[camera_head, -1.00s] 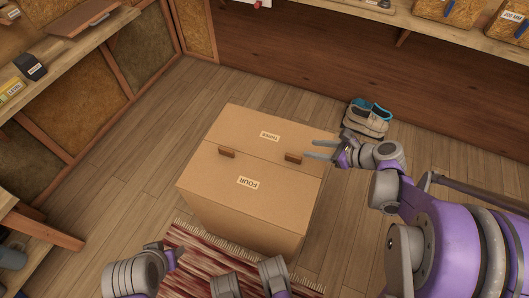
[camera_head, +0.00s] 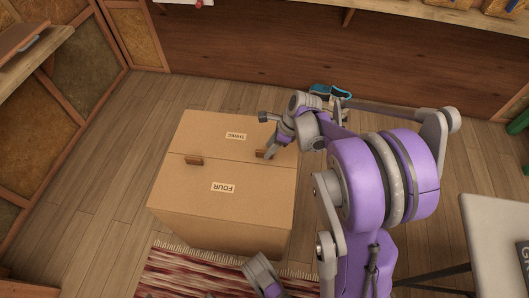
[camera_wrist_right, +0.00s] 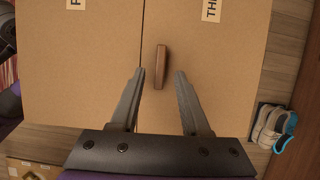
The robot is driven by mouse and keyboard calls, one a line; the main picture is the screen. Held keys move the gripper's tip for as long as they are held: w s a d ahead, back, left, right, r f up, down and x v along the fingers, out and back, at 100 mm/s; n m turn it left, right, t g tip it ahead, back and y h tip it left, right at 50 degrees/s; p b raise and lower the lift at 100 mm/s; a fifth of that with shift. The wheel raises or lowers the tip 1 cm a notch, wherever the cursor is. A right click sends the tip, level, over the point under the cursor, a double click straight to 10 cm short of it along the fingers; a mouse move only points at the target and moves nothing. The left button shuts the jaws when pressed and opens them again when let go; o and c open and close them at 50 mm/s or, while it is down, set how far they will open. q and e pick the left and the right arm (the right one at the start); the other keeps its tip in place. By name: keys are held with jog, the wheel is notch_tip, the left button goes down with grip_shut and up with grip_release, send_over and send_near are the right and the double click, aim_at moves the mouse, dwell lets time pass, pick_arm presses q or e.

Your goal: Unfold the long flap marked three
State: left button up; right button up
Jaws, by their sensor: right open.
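A closed cardboard box (camera_head: 222,232) stands on the floor. Its far flap, labelled THREE (camera_head: 205,129), meets the near flap, labelled FOUR (camera_head: 245,202), along a seam. In the right wrist view, a small brown handle (camera_wrist_right: 160,67) sits on flap THREE beside the seam. This handle also shows at the right in the head view (camera_head: 261,154), partly behind my gripper. My right gripper (camera_wrist_right: 160,73) is open, its fingertips on either side of the handle in the picture. I cannot tell whether they touch it. My left gripper is not in view.
A second brown handle (camera_head: 194,161) is near the seam at the left. Shoes (camera_head: 330,91) stand behind my right arm. A striped rug (camera_head: 185,270) lies in front of the box. A pale table (camera_head: 490,225) is at the right. Floor left of the box is clear.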

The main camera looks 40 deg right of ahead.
jog(key=shift+b+x, duration=0.35)
jog(key=shift+x, duration=1.3)
jog(key=shift+r, duration=0.1)
jog(key=shift+c, duration=0.2)
grip_shut()
